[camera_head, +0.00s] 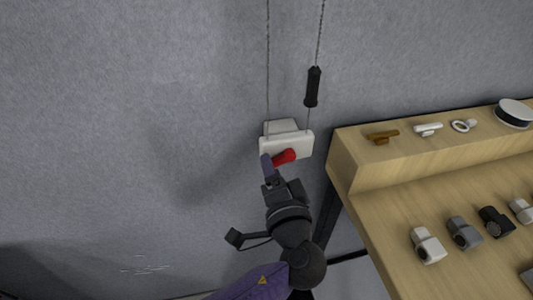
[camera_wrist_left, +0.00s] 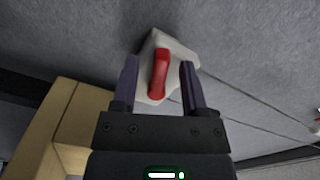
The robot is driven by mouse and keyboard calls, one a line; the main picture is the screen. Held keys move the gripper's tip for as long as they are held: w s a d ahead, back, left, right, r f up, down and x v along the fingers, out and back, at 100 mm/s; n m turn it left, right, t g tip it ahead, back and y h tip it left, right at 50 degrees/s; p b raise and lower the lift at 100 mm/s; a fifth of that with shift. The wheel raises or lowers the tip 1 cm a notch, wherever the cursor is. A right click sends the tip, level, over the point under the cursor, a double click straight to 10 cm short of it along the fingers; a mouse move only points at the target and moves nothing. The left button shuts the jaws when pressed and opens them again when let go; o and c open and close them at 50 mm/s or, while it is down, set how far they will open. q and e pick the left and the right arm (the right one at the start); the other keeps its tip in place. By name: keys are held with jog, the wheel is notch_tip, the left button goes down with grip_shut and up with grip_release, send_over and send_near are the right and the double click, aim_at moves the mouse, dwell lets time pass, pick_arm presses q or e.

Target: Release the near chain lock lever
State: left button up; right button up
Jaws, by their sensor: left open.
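The chain lock is a white box (camera_head: 298,147) on the grey wall, with a red lever (camera_head: 286,157) on its front. Two chains hang down to it, and a black handle (camera_head: 313,87) is on the right one. My left gripper (camera_head: 270,165) is at the lever, coming from below. In the left wrist view my left gripper (camera_wrist_left: 158,84) is open, with one finger on each side of the red lever (camera_wrist_left: 159,73). The white box (camera_wrist_left: 182,58) shows behind the lever there. I cannot tell whether a finger touches the lever. My right gripper is not in view.
A wooden stepped table (camera_head: 365,165) stands to the right of the lock, close to my left arm. Several small fittings and a round white-topped thing (camera_head: 514,112) sit on it. The wall left of the lock is clear.

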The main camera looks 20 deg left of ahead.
pick_arm(q)
jog(key=c, duration=0.4)
grip_shut()
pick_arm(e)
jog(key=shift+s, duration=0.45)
pick_arm(q)
jog(key=m+p, duration=0.1)
jog(key=r+m+p, duration=0.1)
jog(key=p, duration=0.1)
jog(key=shift+s+a+m, duration=0.1)
jog(key=shift+m, duration=0.2)
jog(key=shift+o, duration=2)
grip_release()
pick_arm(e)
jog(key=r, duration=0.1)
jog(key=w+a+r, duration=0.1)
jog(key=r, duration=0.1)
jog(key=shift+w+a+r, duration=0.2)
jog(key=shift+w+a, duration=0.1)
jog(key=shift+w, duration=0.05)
